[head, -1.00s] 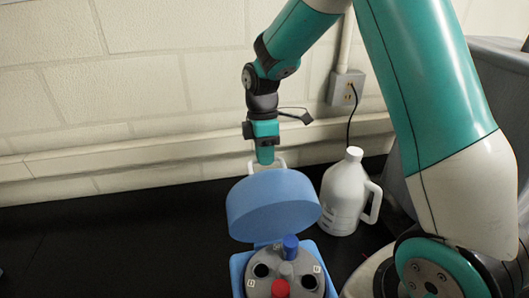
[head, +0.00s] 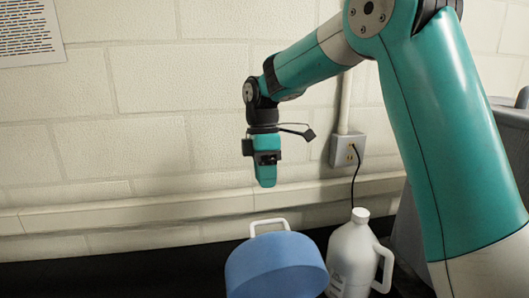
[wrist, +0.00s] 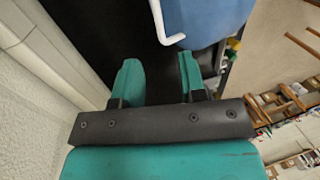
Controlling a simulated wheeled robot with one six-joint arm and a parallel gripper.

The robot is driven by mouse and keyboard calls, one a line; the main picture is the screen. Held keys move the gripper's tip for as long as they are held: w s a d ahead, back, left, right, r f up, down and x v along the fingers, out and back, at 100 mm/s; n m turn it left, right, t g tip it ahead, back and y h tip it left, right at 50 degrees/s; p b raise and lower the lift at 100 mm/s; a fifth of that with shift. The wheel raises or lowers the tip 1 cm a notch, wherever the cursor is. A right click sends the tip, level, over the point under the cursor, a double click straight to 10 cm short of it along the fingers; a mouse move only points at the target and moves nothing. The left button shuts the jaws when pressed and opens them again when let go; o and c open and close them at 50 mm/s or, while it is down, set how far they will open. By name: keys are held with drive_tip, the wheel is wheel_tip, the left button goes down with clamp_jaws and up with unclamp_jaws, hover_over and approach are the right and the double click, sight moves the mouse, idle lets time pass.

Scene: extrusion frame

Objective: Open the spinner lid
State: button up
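The blue spinner lid (head: 275,268) stands raised at the bottom of the head view, its white handle (head: 268,223) at the upper edge. The spinner body is below the picture and hidden. My gripper (head: 265,184) hangs above the handle, apart from it, pointing down. In the wrist view the two teal fingers of my gripper (wrist: 157,65) are spread with nothing between them. The white handle (wrist: 162,25) and the blue lid (wrist: 205,18) show beyond the fingertips.
A white jug (head: 352,256) stands just right of the lid. A wall outlet (head: 347,150) with a black cord is behind it. The pale block wall (head: 120,150) runs close behind my gripper. A grey bin (head: 505,135) is at the far right.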

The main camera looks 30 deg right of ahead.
drive_tip(key=p+v, duration=0.1)
drive_tip(key=v, duration=0.6)
drive_tip(key=shift+r+p, duration=0.3)
drive_tip(key=shift+p, duration=0.1)
drive_tip(key=shift+d, duration=0.1)
